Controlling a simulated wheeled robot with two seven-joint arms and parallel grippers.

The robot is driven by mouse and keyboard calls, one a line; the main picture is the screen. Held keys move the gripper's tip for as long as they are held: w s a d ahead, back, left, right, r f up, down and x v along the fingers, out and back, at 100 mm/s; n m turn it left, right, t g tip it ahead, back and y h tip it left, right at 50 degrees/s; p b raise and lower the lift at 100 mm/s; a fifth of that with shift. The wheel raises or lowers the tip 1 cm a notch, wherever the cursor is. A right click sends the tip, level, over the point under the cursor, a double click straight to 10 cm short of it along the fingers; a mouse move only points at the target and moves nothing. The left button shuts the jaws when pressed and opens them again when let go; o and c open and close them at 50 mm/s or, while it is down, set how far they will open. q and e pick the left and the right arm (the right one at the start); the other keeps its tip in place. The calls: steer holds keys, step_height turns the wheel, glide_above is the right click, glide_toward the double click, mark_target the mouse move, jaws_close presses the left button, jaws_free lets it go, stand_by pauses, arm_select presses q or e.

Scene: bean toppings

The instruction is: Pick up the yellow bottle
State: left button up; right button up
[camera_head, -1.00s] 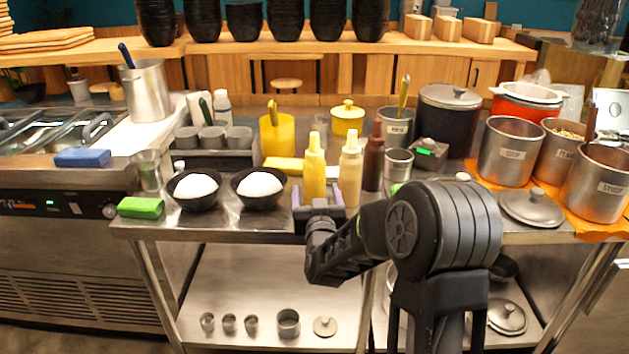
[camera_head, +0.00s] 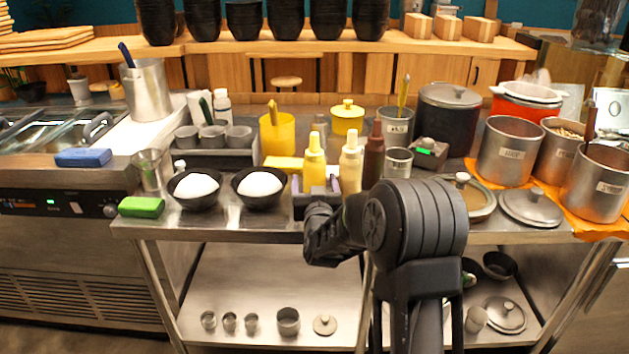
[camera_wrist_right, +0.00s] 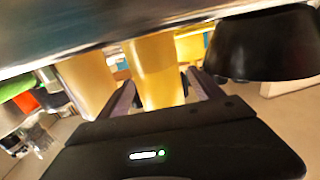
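The yellow bottle (camera_head: 314,170) stands upright near the front of the steel counter, right of two black bowls. A paler cream bottle (camera_head: 350,167) and a dark brown bottle (camera_head: 373,158) stand to its right. My right gripper (camera_head: 316,188) is low at the front of the yellow bottle, with one finger on each side. In the right wrist view the yellow bottle (camera_wrist_right: 157,75) rises between the two spread fingers (camera_wrist_right: 162,92), with a small gap visible at the right finger. The bottle's base is partly hidden by the gripper. My left gripper is out of view.
Two black bowls with white contents, the left one (camera_head: 194,188) and the right one (camera_head: 259,187), sit left of the gripper. A green sponge (camera_head: 141,207) lies at the front left edge. A metal cup (camera_head: 398,162) and a lid (camera_head: 530,206) are to the right.

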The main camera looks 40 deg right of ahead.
mark_target(314, 133)
steer(key=c, duration=0.9)
steer(key=shift+r, duration=0.15)
step_height(314, 133, up, 10)
steer(key=shift+f+p, duration=0.1)
steer(key=shift+p, duration=0.35)
steer(key=o, duration=0.4)
steer(key=c, duration=0.6)
steer(key=shift+r+p, duration=1.55)
steer(key=shift+r, duration=0.5)
steer(key=shift+c, duration=0.2)
